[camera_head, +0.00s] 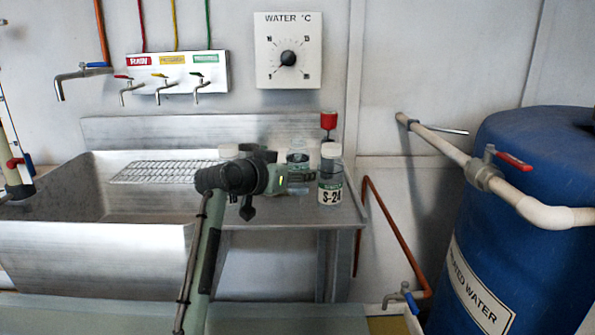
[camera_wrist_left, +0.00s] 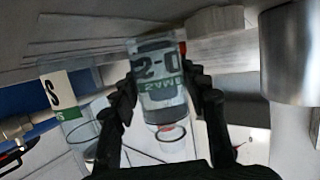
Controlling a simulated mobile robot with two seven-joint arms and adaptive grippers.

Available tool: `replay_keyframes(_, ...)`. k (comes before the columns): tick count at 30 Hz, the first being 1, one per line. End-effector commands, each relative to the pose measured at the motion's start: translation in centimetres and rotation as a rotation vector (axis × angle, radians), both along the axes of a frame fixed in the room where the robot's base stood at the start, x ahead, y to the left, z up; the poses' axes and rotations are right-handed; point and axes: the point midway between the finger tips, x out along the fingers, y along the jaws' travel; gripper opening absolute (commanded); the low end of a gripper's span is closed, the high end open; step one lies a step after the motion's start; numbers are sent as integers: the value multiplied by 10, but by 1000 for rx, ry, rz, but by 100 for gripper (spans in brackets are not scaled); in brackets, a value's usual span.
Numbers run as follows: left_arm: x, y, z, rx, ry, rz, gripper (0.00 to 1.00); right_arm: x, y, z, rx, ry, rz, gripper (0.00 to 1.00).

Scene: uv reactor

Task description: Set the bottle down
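My left gripper (camera_head: 290,178) reaches over the right ledge of the metal sink in the head view. In the left wrist view, its two dark fingers (camera_wrist_left: 160,95) lie along both sides of a clear bottle (camera_wrist_left: 165,112) with a green and white label, and appear closed on it. In the head view this bottle (camera_head: 298,158) is partly hidden behind the gripper. It is at the ledge, but I cannot tell whether its base touches. A second clear bottle labelled S-24 (camera_head: 330,172) stands upright just to the right; it also shows in the left wrist view (camera_wrist_left: 66,92).
The sink basin (camera_head: 60,190) with a wire rack (camera_head: 160,172) is to the left. A red-topped item (camera_head: 328,120) is behind S-24. A blue treated-water barrel (camera_head: 530,210) and pipe (camera_head: 450,150) stand right.

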Motion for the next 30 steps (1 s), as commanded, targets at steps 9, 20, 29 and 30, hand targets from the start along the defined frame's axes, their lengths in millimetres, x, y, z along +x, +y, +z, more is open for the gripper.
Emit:
replay_keyframes(9, 0, 0, 1, 0, 0, 0, 51, 1, 0, 1, -1, -1, 0, 66)
replay_keyframes(20, -41, 29, 19, 1, -3, 3, 51, -2, -1, -1, -3, 12, -2, 66)
replay_keyframes(29, -84, 58, 36, 1, -2, 3, 51, -1, 0, 6, -4, 1, 1, 66)
replay_keyframes(30, -88, 60, 37, 1, -1, 2, 51, -1, 0, 7, -4, -1, 1, 66)
